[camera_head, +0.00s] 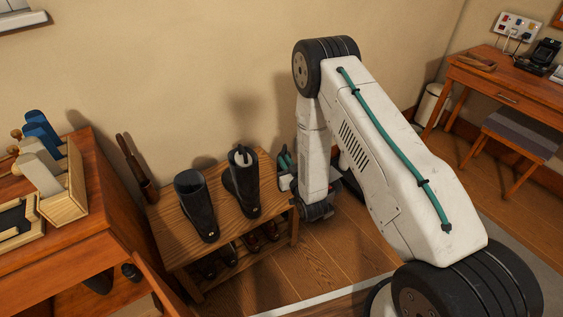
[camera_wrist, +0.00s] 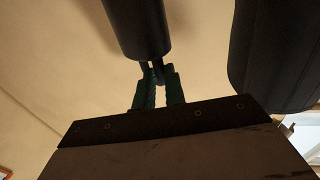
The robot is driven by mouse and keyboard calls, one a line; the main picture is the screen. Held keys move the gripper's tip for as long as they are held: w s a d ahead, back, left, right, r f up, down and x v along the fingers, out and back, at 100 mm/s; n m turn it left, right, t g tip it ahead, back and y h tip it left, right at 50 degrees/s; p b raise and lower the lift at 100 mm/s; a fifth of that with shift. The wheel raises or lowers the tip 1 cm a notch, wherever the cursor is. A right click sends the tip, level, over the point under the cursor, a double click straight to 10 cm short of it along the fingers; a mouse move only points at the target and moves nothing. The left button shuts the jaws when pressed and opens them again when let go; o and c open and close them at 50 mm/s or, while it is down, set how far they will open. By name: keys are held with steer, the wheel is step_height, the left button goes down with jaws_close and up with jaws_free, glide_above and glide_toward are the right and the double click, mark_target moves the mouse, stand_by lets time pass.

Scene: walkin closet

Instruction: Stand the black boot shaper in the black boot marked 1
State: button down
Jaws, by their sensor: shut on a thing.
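Two black boots stand upright on a wooden rack, the left boot (camera_head: 196,208) and the right boot (camera_head: 240,188). Each has a small pale mark near the toe, too small to read. The left boot's opening looks empty; a grey and dark piece (camera_head: 242,156) shows in the right boot's opening. My gripper (camera_wrist: 160,74), with green fingers, is shut on the narrow end of a black cylinder, the boot shaper (camera_wrist: 136,25). A large dark shape, perhaps a boot, is beside it at right in the wrist view.
Brown shoes (camera_head: 250,241) sit on the rack's lower shelf (camera_head: 230,264). A wooden box (camera_head: 67,205) with blue and grey shapers stands on the cabinet (camera_head: 60,255) at left. A long brown object (camera_head: 137,168) leans by the wall. A desk (camera_head: 505,85) and stool (camera_head: 520,132) stand at right.

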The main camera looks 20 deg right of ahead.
steer(key=w, duration=0.5)
steer(key=shift+w+f, duration=0.15)
steer(key=shift+f, duration=2)
steer(key=c, duration=1.5)
jaws_free()
steer(key=shift+o, duration=0.2)
